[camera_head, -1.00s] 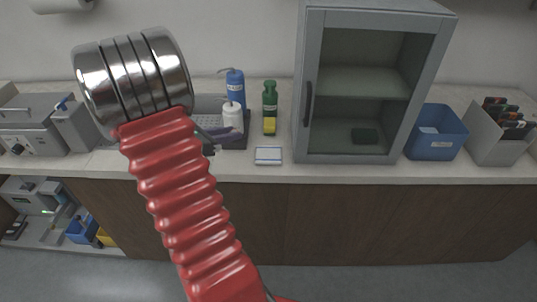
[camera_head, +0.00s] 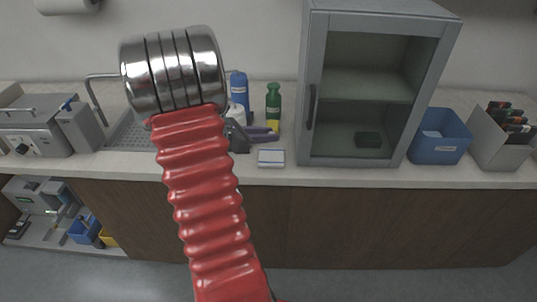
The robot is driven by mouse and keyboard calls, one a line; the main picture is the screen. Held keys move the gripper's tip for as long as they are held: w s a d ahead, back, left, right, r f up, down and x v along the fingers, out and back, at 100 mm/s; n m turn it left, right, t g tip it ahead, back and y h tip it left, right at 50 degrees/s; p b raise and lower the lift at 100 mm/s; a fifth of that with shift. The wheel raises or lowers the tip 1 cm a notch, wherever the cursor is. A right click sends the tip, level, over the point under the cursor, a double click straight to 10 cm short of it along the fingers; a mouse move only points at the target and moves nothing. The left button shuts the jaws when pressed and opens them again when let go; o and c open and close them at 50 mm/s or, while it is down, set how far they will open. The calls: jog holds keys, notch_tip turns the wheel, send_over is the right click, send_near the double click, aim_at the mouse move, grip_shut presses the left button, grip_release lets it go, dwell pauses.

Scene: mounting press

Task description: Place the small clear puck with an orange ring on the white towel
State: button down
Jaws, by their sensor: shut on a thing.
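My gripper (camera_head: 262,134) shows to the right of my red arm, with its grey-purple fingers pointing right over the counter. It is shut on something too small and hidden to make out. I cannot pick out the clear puck with an orange ring. A small pale flat rectangle with a darker edge (camera_head: 271,158) lies on the counter just below and right of my gripper; it may be the white towel, but I cannot tell.
A blue bottle (camera_head: 239,88) and a green bottle with a yellow base (camera_head: 273,105) stand behind my gripper. A glass-fronted cabinet (camera_head: 311,140) stands to the right, then a blue bin (camera_head: 440,146). A sink (camera_head: 125,133) is at left, partly hidden by my arm.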

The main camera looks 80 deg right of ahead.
send_over(265, 159)
jog(key=shift+s+d+f, duration=0.15)
jog(key=shift+d+f, duration=0.05)
jog(key=shift+f, duration=0.85)
jog(key=shift+s+d+f, duration=0.1)
jog(key=shift+d+f, duration=0.05)
jog(key=shift+f, duration=0.9)
jog(key=shift+f, duration=0.1)
jog(key=shift+f, duration=1.75)
jog(key=shift+f, duration=0.1)
jog(key=c, duration=1.5)
grip_release()
jog(key=shift+w+a+r, duration=0.25)
jog(key=shift+w, duration=0.05)
jog(key=v, duration=1.1)
jog(key=shift+a+r, duration=0.1)
